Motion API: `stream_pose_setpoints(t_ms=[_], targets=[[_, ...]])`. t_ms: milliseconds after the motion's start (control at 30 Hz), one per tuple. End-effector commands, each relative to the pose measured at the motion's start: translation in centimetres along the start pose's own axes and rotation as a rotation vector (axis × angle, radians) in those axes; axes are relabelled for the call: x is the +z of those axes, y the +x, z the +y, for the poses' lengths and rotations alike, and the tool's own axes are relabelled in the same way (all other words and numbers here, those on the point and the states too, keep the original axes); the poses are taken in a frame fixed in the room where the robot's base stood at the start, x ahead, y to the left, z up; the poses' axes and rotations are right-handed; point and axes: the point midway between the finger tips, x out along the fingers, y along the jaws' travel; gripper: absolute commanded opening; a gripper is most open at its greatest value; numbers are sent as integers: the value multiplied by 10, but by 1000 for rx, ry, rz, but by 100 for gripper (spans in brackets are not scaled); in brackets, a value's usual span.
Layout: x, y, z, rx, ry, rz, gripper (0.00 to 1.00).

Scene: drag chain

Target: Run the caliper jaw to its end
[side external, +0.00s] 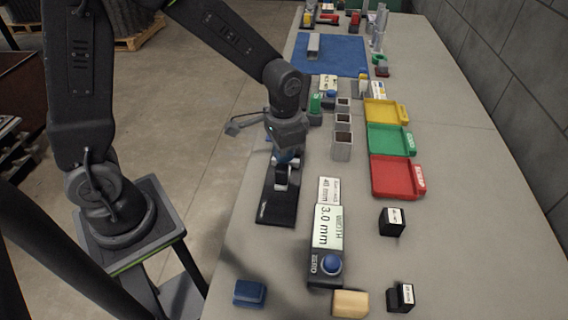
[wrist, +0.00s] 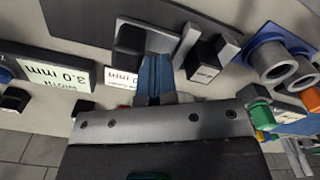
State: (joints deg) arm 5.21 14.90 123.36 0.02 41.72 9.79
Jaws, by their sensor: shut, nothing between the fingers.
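The caliper's dark bed (side external: 277,207) lies on the table and shows along the top of the wrist view (wrist: 75,18). A grey sliding piece with a black upright knob (wrist: 130,42) sits on it. To its right in the wrist view stand two grey plates, a left one (wrist: 186,44) and a right one (wrist: 229,50), with a black labelled block (wrist: 203,62) between them. My gripper (wrist: 154,72), with blue fingers, is shut and empty beside the knob; I cannot tell if they touch. In the side view my gripper (side external: 287,158) is low over the bed, hiding part of it. The width display (side external: 328,228) reads 3.0 mm.
A blue zero button (side external: 331,264) is by the display. A small 40 mm card (side external: 328,190) stands above it. Yellow (side external: 384,112), green (side external: 390,140) and red (side external: 396,177) trays line the right. Labelled black blocks (side external: 392,222) and grey cups (side external: 342,145) stand nearby.

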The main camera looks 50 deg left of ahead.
Motion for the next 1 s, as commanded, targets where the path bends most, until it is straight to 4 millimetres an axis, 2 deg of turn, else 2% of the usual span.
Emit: stream_pose_setpoints(t_ms=[1000], targets=[[17, 0, 30, 1, 1, -1, 0]])
